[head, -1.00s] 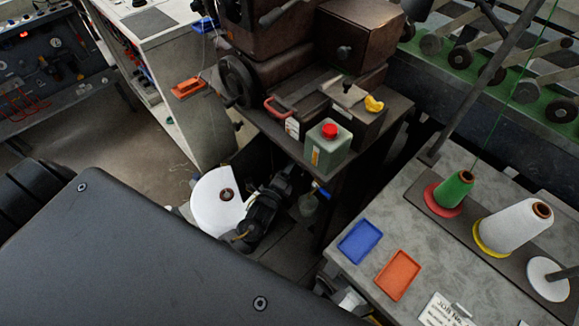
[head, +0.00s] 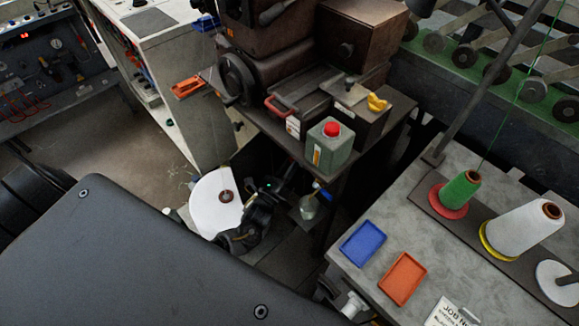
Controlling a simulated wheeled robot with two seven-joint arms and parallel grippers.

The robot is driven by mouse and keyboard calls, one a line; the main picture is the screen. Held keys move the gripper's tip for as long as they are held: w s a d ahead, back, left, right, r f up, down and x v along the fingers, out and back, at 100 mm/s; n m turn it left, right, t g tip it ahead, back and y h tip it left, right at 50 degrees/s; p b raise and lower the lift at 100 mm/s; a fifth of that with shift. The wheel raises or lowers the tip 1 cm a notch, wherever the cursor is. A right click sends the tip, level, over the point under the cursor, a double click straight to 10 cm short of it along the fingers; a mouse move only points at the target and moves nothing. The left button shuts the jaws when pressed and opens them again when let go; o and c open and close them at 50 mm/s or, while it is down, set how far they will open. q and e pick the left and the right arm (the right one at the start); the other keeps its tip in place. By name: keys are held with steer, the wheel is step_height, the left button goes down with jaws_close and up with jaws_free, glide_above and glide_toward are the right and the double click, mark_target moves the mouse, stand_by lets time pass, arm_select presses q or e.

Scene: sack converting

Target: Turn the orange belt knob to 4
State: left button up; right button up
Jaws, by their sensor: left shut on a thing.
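My left gripper (head: 286,180) reaches in under the dark machine bench, its wrist turned so that a small green light shows. Its fingers are dark against the shadow and hard to make out. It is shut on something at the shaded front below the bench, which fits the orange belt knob. The knob itself, its pointer and its numbers are hidden behind the gripper and in shadow, so its setting cannot be read. My right gripper is not in view.
On the bench above stands a green can with a red cap (head: 326,142). A grey table at right holds a blue tray (head: 362,242), an orange tray (head: 402,279) and thread cones (head: 522,228).

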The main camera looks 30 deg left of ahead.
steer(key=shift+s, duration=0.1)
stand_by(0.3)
arm_select(q)
steer(key=o, duration=1)
steer(key=shift+s+f, duration=0.1)
steer(key=b+v, duration=0.1)
steer(key=v, duration=0.9)
steer(key=shift+s+f, duration=0.1)
steer(key=shift+s, duration=0.15)
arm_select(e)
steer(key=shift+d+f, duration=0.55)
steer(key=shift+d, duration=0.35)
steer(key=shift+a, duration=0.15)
